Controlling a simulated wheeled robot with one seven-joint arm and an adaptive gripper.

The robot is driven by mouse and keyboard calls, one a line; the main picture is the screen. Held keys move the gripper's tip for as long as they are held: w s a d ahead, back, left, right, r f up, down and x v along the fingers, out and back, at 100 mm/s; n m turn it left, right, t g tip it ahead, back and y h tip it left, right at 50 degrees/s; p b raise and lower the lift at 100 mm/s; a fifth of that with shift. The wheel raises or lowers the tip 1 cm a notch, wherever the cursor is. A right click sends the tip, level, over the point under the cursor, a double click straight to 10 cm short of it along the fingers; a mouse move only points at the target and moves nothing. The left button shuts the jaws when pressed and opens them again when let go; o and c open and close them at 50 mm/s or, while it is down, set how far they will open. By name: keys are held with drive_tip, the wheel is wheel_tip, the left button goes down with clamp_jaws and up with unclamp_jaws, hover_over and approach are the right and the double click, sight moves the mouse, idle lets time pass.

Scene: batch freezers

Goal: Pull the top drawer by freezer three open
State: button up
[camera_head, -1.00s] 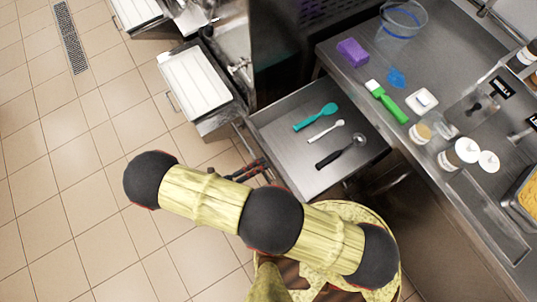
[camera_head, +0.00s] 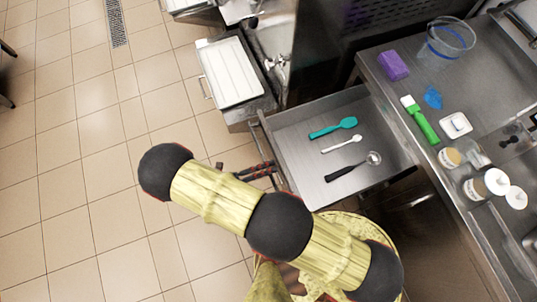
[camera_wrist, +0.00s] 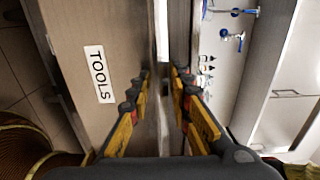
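The top drawer (camera_head: 300,182) is pulled well out from under the counter and shows its inside. It holds a teal spatula (camera_head: 333,128), a white spoon (camera_head: 342,144) and a black-handled scoop (camera_head: 348,168). My gripper (camera_head: 270,170) is at the drawer's front edge in the head view. In the wrist view my gripper (camera_wrist: 160,72) has its two fingers apart, one on each side of a grey strip at the drawer front. I cannot tell if they touch it. A "TOOLS" label (camera_wrist: 98,74) is on the brown panel at left.
The counter (camera_head: 400,105) carries a purple block (camera_head: 393,66), a clear bowl (camera_head: 448,38), a green-handled brush (camera_head: 420,120) and white-lidded jars (camera_head: 490,184). A freezer unit with a white tray (camera_head: 232,72) stands left of the drawer. Tiled floor (camera_head: 70,190) at left is clear.

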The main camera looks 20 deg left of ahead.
drive_tip(key=shift+o, duration=1.4)
drive_tip(key=shift+r, duration=0.15)
